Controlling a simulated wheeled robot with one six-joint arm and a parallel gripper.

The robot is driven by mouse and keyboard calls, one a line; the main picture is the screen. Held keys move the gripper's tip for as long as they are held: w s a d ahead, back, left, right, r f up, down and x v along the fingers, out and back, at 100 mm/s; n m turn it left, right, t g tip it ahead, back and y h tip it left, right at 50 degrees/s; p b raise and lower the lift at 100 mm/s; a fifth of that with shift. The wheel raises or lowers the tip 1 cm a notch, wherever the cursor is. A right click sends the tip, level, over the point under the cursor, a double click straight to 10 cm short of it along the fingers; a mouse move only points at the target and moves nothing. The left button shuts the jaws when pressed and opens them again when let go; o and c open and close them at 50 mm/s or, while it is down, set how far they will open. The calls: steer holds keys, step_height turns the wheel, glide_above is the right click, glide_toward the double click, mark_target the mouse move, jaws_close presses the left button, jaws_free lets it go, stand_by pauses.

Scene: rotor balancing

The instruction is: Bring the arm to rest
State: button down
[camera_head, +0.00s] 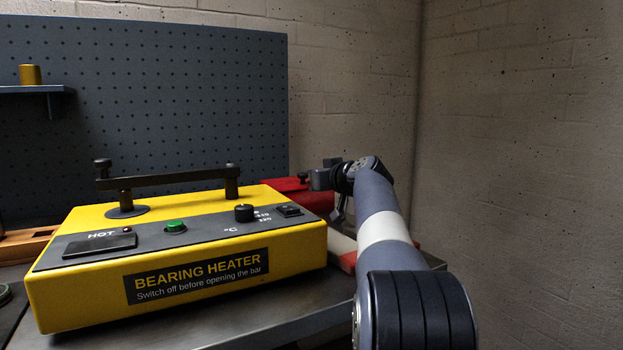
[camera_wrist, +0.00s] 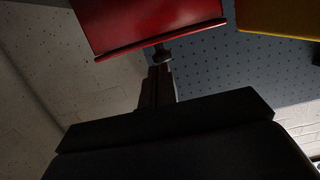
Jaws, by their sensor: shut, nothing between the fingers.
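My arm reaches forward on the right side of the camera_head view, bent at the wrist beside the right end of the bearing heater. My gripper (camera_wrist: 158,75) shows in the camera_wrist view as two dark fingers close together, shut and empty. In the camera_head view the wrist partly hides it. A red object (camera_wrist: 150,22) lies beyond the fingertips in the camera_wrist view; I cannot tell whether they touch.
The yellow bearing heater (camera_head: 180,285) stands on the grey bench (camera_head: 270,318), its dark bar (camera_head: 170,178) across two posts. A red case (camera_head: 315,200) is behind it. A pegboard (camera_head: 180,95) stands at the back. The space right of my arm is clear up to the wall.

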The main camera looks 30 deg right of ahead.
steer(key=s+r, duration=0.2)
steer(key=s, duration=0.5)
steer(key=shift+a+r, duration=0.15)
steer(key=shift+r, duration=0.2)
steer(key=shift+w, duration=0.1)
steer(key=w+f, duration=0.3)
steer(key=w, duration=0.7)
steer(key=shift+d+f, duration=0.2)
steer(key=shift+r, duration=0.1)
